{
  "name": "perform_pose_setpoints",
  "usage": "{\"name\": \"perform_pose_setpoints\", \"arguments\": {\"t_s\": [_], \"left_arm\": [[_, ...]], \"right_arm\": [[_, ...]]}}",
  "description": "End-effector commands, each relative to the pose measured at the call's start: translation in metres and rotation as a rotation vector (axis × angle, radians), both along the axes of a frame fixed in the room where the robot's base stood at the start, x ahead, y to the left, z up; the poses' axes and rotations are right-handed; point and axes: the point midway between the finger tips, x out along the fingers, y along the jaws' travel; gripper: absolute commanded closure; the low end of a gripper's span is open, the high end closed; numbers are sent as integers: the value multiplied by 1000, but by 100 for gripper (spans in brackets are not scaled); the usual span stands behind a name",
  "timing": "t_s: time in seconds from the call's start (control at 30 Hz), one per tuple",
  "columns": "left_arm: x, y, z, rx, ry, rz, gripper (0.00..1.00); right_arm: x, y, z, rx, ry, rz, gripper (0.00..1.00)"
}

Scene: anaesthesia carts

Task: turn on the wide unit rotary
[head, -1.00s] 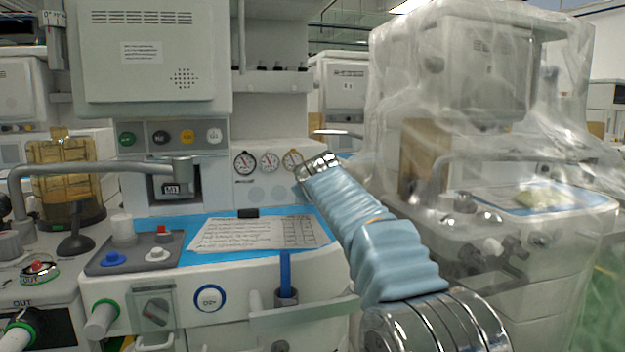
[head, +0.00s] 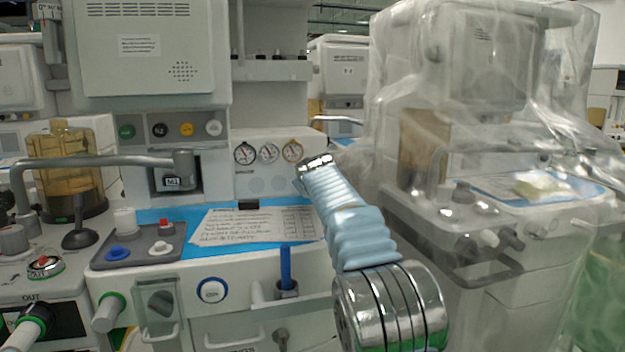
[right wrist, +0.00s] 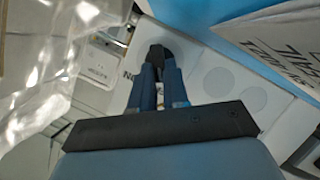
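In the right wrist view, the dark fingertips of my right gripper (right wrist: 157,54) are together over a grey round part on the white panel, probably the rotary (right wrist: 172,45). "ON" lettering (right wrist: 129,76) is printed beside it. The fingertips cover most of this part, so I cannot tell whether they grip it or only touch it. In the head view, my blue-sleeved right arm reaches to the panel under the three gauges (head: 269,153); its end hides the rotary and the fingers there. My left gripper is out of view.
A blue worktop (head: 180,215) with a printed sheet (head: 255,226) lies in front of the panel. A grey tray (head: 135,248) and a metal arm (head: 100,161) are at left. A plastic-draped cart (head: 480,230) stands close at right. A covered knob (head: 160,303) is on the lower front.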

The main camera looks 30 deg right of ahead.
Motion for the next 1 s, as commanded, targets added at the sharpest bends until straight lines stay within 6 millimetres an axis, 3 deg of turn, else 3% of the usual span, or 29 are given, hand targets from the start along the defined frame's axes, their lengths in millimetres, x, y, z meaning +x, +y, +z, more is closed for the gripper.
{"name": "perform_pose_setpoints", "arguments": {"t_s": [0.47,1.0], "left_arm": [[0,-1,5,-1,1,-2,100],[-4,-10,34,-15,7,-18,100]], "right_arm": [[0,-1,1,48,-9,0,100],[-3,-9,5,468,-110,-4,100]]}}
